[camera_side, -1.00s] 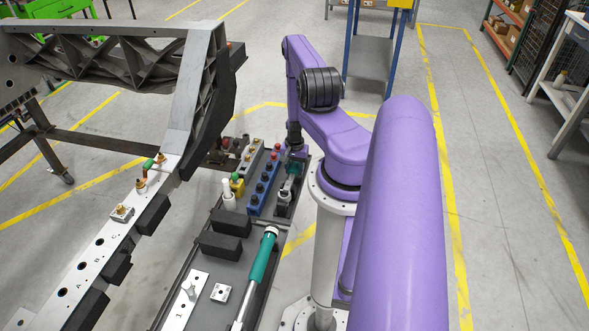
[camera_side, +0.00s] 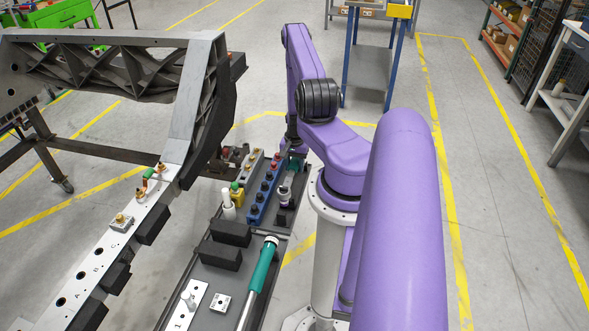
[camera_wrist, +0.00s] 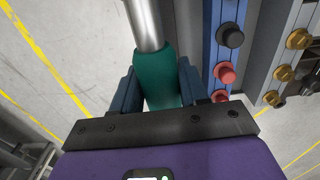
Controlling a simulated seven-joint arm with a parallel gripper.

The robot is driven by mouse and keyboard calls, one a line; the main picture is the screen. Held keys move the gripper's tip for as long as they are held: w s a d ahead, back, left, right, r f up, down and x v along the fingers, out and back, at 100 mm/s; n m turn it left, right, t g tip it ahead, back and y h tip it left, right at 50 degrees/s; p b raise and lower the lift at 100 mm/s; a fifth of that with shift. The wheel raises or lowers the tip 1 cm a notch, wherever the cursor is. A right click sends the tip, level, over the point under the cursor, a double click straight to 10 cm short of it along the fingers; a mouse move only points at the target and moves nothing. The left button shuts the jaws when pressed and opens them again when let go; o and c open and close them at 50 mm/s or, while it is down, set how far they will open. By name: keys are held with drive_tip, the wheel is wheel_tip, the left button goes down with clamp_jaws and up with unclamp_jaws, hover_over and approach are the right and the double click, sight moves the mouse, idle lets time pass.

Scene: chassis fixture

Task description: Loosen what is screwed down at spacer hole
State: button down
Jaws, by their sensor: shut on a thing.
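My gripper (camera_wrist: 162,92) is shut on a teal-handled tool (camera_wrist: 160,78); its fingers press the handle from both sides. A silver shaft (camera_wrist: 147,25) runs from the handle out of the top of the wrist view. In the side view the tool (camera_side: 287,181) is at the far end of the bench tray, beside the blue rack. The chassis rail (camera_side: 84,253) at left has open holes lettered A, B, C. A small block with a brass-coloured bolt (camera_side: 121,221) sits on it, with further bolts (camera_side: 160,168) higher up. I cannot tell which spot is the spacer hole.
The blue rack (camera_side: 262,189) holds dark and red knobs; a grey rack (camera_wrist: 285,50) with brass bolts stands alongside. A second teal-handled tool (camera_side: 263,264), black blocks (camera_side: 231,232) and a plate marked 1 (camera_side: 185,305) lie on the tray. Black blocks flank the rail.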

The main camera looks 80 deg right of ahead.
drive_tip(key=shift+r, duration=0.25)
drive_tip(key=w+a+r+m, duration=0.1)
drive_tip(key=w+a+r, duration=0.2)
drive_tip(key=w, duration=0.4)
drive_tip(key=w+a+r, duration=0.3)
drive_tip(key=w+r, duration=0.1)
drive_tip(key=w, duration=0.4)
drive_tip(key=w+a+r+m, duration=0.1)
drive_tip(key=w+a+r, duration=0.25)
drive_tip(key=w, duration=0.35)
drive_tip(key=w+a+r+m, duration=0.1)
drive_tip(key=w+a+r, duration=0.5)
drive_tip(key=a, duration=0.4)
drive_tip(key=w+a+r+m, duration=0.2)
drive_tip(key=w+a+r, duration=0.4)
drive_tip(key=a, duration=0.5)
wheel_tip(320, 180, down, 7)
drive_tip(key=shift+d, duration=0.2)
drive_tip(key=shift+f, duration=0.95)
drive_tip(key=shift+w+d+f+n, duration=0.1)
drive_tip(key=shift+w+d+n, duration=0.15)
drive_tip(key=shift+w+n, duration=0.35)
